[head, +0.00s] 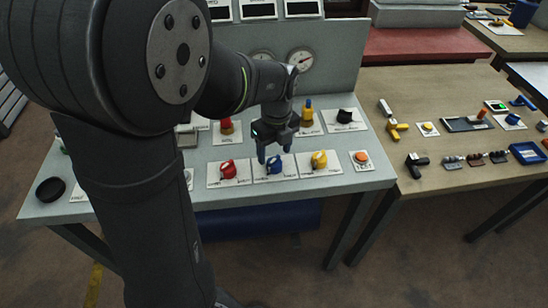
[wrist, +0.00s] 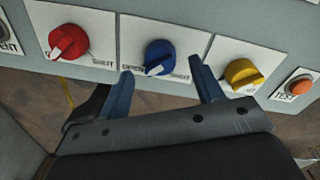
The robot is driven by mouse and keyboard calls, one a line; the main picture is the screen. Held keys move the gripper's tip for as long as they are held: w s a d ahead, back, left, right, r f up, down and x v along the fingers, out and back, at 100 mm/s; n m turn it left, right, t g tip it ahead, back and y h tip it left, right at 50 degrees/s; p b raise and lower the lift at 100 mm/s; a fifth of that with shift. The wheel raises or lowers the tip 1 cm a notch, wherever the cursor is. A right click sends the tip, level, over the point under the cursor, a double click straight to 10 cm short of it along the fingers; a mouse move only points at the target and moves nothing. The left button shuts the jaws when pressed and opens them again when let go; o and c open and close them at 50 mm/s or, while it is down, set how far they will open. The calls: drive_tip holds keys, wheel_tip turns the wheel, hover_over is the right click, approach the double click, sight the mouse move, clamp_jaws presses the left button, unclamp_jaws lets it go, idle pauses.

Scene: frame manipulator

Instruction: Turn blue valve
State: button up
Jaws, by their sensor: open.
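The blue valve (wrist: 160,56) is a round blue knob with a white pointer on a white plate. The plate carries the words OPEN and SHUT, and the pointer aims down-left toward the OPEN side. In the head view the blue valve (head: 274,164) sits between the red and yellow ones. My gripper (wrist: 163,92) is open, its two blue fingers apart, one on each side of the blue valve's lower area in the picture. It holds nothing. In the head view my gripper (head: 274,153) hangs close over the blue valve. I cannot tell if it touches.
A red valve (wrist: 68,42) stands left and a yellow valve (wrist: 243,75) right of the blue one. An orange TEST button (wrist: 299,86) is further right. Gauges (head: 300,60) stand on the back panel. A wooden table (head: 440,90) with small parts lies to the right.

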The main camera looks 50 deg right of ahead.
sight(274, 158)
drive_tip(key=shift+f, duration=1.85)
drive_tip(key=c, duration=0.9)
drive_tip(key=shift+c, duration=0.2)
